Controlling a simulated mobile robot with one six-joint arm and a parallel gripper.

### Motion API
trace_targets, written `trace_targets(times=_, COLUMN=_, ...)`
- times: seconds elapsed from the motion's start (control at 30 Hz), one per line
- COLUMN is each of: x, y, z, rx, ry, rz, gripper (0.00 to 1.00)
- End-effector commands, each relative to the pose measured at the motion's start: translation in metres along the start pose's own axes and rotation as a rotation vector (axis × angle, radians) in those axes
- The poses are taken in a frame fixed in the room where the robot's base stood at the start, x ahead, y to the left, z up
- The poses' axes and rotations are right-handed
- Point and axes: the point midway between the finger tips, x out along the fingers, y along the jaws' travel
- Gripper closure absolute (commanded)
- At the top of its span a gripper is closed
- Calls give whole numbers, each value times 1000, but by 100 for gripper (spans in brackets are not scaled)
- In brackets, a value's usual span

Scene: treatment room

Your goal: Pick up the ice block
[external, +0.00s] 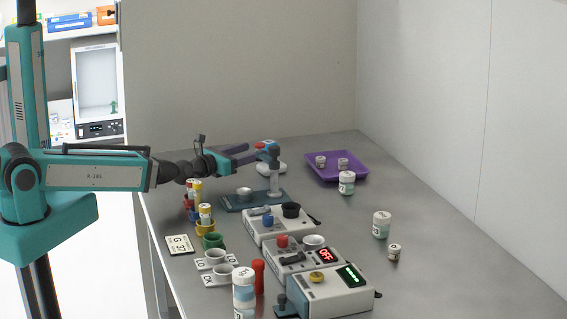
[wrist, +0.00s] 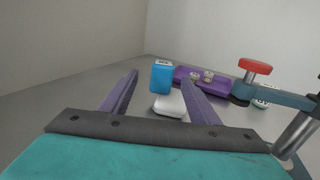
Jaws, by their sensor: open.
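A blue block (wrist: 161,78) with a pale, marked top shows in the wrist view; it seems to be the ice block. It appears upright on or just behind a rounded white piece (wrist: 169,104). My gripper (wrist: 159,76) is open and empty, its two purple fingers apart, with the block in the gap between their tips in the picture. I cannot tell if the tips reach beside it. In the external view my gripper (external: 254,153) points right, above the table, near the white piece (external: 272,168); the block is partly hidden there by the press stand.
A press stand (external: 275,175) with a red knob (wrist: 255,66) stands close on the right of my gripper. A purple tray (external: 335,178) with small jars lies beyond. Devices (external: 330,290), cups and jars fill the near table. The table's right side is mostly clear.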

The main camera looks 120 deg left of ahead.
Motion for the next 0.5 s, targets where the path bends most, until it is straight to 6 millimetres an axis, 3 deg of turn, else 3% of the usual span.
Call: trace_targets(times=0.5, x=5, y=-2, z=-2, rx=-2, ry=-3, rz=-9, gripper=45)
